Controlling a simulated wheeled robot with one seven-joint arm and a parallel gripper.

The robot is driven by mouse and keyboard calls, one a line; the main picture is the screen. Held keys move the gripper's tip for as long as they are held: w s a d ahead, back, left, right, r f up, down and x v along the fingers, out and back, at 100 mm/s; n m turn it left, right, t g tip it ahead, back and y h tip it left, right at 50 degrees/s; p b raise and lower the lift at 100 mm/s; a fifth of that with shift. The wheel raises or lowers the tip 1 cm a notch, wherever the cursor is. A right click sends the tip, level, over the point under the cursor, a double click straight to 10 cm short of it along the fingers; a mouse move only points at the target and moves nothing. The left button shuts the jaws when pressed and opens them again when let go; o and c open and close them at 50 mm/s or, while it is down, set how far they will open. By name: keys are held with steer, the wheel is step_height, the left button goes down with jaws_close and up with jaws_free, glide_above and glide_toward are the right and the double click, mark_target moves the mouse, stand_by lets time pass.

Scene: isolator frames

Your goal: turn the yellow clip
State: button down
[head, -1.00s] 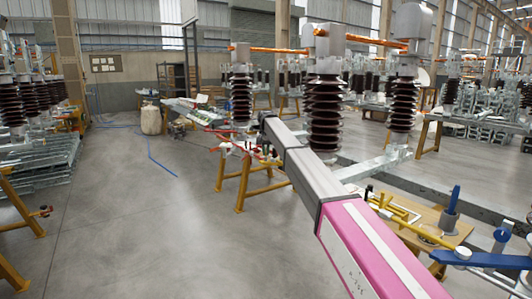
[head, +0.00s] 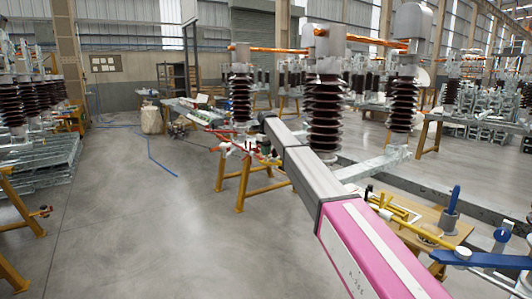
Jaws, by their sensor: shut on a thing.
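My arm reaches from the lower right, and its far end is beside the left insulator column (head: 240,98). I cannot make out my gripper there; it is hidden behind the arm or too small to tell apart. Small red, white and dark parts (head: 246,148) show just below and left of the arm's end, above a yellow trestle (head: 240,190). The yellow clip cannot be told apart from these small parts, and I cannot see what touches it.
A brown insulator (head: 324,115) stands close to the right of my arm. A wooden table (head: 445,222) with yellow bars, a blue tool and a blue lever (head: 485,259) is at the right. Open grey floor (head: 130,230) lies to the left.

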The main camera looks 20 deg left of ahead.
steer(key=n, duration=0.7)
stand_by(0.6)
steer(key=c, duration=1.2)
jaws_free()
steer(key=shift+c, duration=0.2)
steer(key=shift+r, duration=0.15)
step_height(320, 180, up, 10)
steer(key=shift+r, duration=0.25)
steer(key=shift+s, duration=0.1)
